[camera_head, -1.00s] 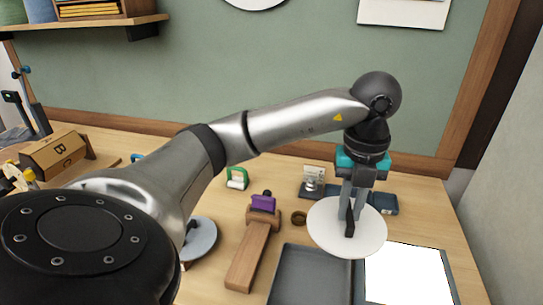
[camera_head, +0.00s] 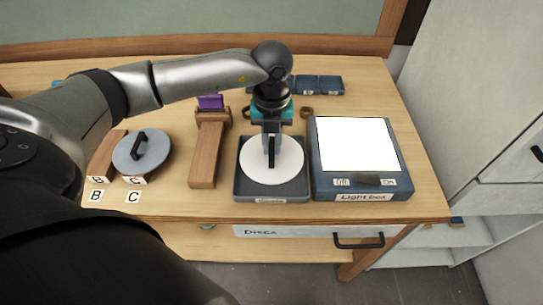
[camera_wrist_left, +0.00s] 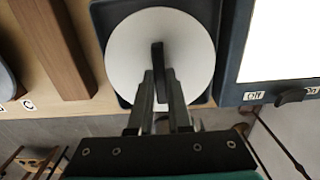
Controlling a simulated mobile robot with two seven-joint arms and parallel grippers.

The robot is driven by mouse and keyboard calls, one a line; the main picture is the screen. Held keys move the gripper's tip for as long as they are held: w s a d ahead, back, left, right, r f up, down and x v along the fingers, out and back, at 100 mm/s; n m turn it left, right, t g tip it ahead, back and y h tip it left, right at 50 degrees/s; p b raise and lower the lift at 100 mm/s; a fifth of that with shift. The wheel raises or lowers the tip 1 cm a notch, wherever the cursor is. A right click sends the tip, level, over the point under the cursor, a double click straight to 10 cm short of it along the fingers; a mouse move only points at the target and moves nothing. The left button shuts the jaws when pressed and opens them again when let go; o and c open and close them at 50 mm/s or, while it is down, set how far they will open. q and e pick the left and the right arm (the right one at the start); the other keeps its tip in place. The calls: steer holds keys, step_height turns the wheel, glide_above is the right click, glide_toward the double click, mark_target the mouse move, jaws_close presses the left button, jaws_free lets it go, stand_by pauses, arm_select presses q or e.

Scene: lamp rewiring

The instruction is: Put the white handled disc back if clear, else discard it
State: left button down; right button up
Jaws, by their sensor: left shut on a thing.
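The white disc (camera_head: 255,174) has an upright black handle (camera_head: 271,152). My left gripper (camera_head: 271,140) is shut on that handle. The disc is level over the dark grey tray (camera_head: 241,190), within its outline; I cannot tell whether it touches the tray floor. In the left wrist view the white disc (camera_wrist_left: 125,45) covers most of the tray (camera_wrist_left: 100,12), with the handle between my fingers (camera_wrist_left: 160,85). The light box (camera_head: 385,188) stands right of the tray, its panel glowing white, with an Off/On switch at the front. My right gripper is not in view.
A grey handled disc (camera_head: 155,160) lies at the left near B and C labels. A wooden stand with a purple piece (camera_head: 210,102) is left of the tray. Small blue boxes (camera_head: 318,85) and a brass ring (camera_head: 306,113) are behind.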

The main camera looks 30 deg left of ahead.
mark_target(272, 150)
arm_select(q)
steer(key=shift+f, duration=2.35)
steer(key=shift+f+b, duration=0.15)
steer(key=shift+b, duration=0.15)
steer(key=c, duration=0.8)
jaws_free()
steer(key=shift+c, duration=0.2)
step_height(272, 150, up, 12)
steer(key=shift+p, duration=0.45)
steer(key=shift+r, duration=0.2)
